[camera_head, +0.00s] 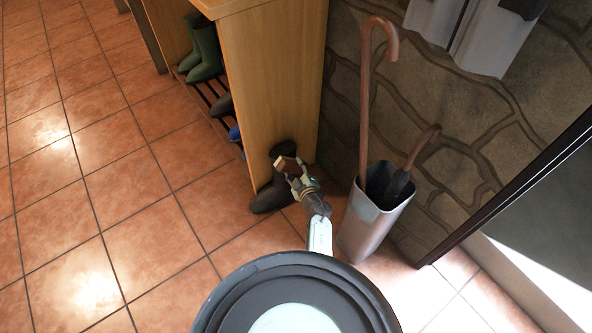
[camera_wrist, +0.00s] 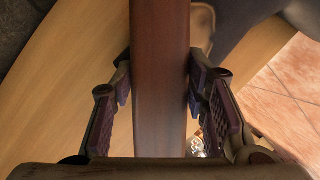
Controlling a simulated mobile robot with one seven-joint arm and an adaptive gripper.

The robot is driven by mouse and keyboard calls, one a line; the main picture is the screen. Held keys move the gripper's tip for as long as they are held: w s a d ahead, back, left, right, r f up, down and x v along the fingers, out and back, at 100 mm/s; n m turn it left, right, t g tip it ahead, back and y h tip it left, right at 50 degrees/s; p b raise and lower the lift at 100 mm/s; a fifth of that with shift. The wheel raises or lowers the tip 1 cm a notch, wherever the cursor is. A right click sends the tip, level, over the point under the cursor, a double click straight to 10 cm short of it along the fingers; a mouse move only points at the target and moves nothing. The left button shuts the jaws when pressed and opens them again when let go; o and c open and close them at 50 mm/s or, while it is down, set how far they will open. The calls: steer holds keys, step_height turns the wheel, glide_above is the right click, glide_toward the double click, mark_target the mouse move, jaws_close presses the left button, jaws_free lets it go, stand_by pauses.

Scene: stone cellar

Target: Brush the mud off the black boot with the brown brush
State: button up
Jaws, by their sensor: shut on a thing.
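The black boot (camera_head: 268,196) stands upright on the tiled floor against the end panel of the wooden bench. My gripper (camera_head: 296,180) is in front of its shaft and hides part of it. My gripper is shut on the brown brush (camera_head: 286,166), whose wooden body runs between both fingers in the wrist view (camera_wrist: 160,80). The brush is close to the boot shaft; I cannot tell if it touches. A dark shape at the top right of the wrist view looks like part of the boot. Mud on the boot cannot be made out at this size.
The wooden bench (camera_head: 268,80) has a low rack with green boots (camera_head: 203,50) and other footwear. A grey umbrella stand (camera_head: 366,222) with a brown cane (camera_head: 365,110) and an umbrella (camera_head: 405,178) stands close right of my gripper. A stone wall is behind. The floor at left is clear.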

steer(key=shift+w+a+b, duration=0.4)
steer(key=shift+w+a, duration=0.2)
steer(key=shift+w, duration=0.25)
steer(key=shift+f, duration=0.1)
